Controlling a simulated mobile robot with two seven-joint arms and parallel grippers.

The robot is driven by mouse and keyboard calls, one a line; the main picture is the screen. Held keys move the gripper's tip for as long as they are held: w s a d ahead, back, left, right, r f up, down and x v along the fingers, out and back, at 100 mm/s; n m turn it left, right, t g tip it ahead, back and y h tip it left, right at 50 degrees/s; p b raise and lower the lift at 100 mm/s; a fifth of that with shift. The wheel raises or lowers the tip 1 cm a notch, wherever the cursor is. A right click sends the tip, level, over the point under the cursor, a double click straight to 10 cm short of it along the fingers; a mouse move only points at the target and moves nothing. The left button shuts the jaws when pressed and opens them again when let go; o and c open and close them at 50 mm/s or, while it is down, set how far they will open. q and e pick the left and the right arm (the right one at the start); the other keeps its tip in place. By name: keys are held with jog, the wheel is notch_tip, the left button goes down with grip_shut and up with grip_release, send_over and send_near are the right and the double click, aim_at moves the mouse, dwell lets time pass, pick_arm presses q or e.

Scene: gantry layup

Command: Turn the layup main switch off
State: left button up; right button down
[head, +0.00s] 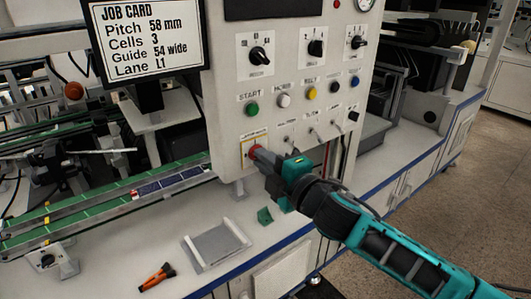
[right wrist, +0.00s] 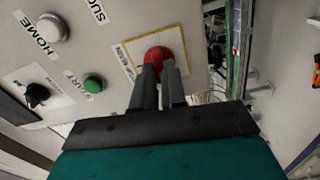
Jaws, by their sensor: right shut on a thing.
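The layup main switch is a red knob (head: 254,150) on a white plate with a yellow border, at the lower left of the control panel (head: 226,110). In the right wrist view the red knob (right wrist: 158,53) sits between the fingertips. My right gripper (head: 262,160) comes in from the lower right and is shut on the knob; its fingers also show in the right wrist view (right wrist: 160,72). The fingers hide part of the knob, so its turned position cannot be read. My left gripper is not in view.
Above the knob are a green START button (head: 252,109), a white HOME button (head: 284,100), further buttons, small toggles and black selectors. A job card (head: 150,40) stands left. On the bench lie a clear tray (head: 217,245) and an orange-handled tool (head: 158,277).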

jog(key=shift+n+p, duration=0.3)
jog(key=shift+n, duration=0.3)
jog(key=c, duration=1.2)
grip_release()
jog(key=shift+s, duration=0.1)
jog(key=v, duration=1.2)
jog(key=shift+s+d+b, duration=0.25)
jog(key=shift+s+b, duration=0.05)
jog(key=shift+b, duration=0.05)
